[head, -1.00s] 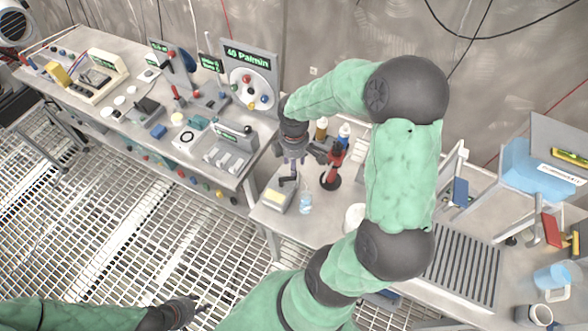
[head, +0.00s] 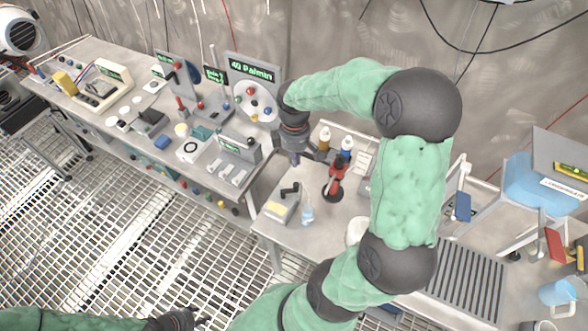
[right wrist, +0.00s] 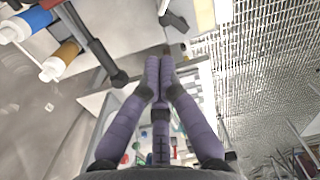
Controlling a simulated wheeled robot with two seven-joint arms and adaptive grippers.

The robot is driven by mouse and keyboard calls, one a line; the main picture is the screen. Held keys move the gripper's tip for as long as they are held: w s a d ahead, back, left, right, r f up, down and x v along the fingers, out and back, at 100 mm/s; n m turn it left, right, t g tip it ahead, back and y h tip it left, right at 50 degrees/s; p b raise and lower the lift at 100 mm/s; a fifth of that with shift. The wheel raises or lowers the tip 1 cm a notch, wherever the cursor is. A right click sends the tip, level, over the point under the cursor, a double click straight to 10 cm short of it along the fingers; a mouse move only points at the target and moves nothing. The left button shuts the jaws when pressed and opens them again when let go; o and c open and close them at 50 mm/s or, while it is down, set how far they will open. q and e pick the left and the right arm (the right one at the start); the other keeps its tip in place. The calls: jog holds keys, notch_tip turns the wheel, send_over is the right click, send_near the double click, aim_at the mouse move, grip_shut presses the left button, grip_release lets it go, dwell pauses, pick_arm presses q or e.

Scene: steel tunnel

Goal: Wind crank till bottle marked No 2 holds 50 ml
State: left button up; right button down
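A small grey device with a yellow panel (head: 278,207) stands near the front left corner of the right bench. Its black crank (head: 290,189) also shows at the top of the right wrist view (right wrist: 174,20). A small clear bluish bottle (head: 307,213) stands just right of the device; I cannot read its mark or level. My right gripper (head: 296,160) is above and behind the crank, apart from it. Its purple fingers (right wrist: 160,62) are together in the wrist view with nothing seen between them. My left gripper (head: 178,320) is low over the floor grating, its fingers unclear.
A red stand (head: 337,178) is close right of my right gripper. The left bench holds a panel reading "40 P/min" (head: 252,70) and several instruments. A ribbed grey mat (head: 465,278) lies to the right.

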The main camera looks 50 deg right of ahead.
jog(key=w+d+f+m+g+y, duration=0.15)
jog(key=w+d+m, duration=0.25)
jog(key=w+m, duration=0.45)
jog(key=m, duration=0.4)
send_near(290, 190)
jog(key=shift+n+g, duration=0.25)
jog(key=shift+w+d+f+b, duration=0.1)
jog(key=shift+d+f, duration=0.2)
jog(key=shift+f, duration=0.65)
jog(key=shift+w+d+f+b, duration=0.15)
jog(key=shift+d+f, duration=0.15)
jog(key=shift+f, duration=0.6)
jog(key=shift+d+f+b, duration=0.1)
jog(key=shift+d+f, duration=0.15)
jog(key=shift+f, duration=0.7)
jog(key=shift+s+m, duration=0.6)
jog(key=shift+m, duration=0.7)
jog(key=shift+s+a+m+t+y+p, duration=0.1)
jog(key=shift+s+m+t+y+p, duration=0.2)
jog(key=shift+m, duration=0.5)
jog(key=shift+s+a+m+t+y+p, duration=0.15)
jog(key=shift+s+m, duration=0.25)
jog(key=shift+m, duration=0.4)
jog(key=shift+s+m, duration=0.2)
jog(key=shift+m, duration=0.3)
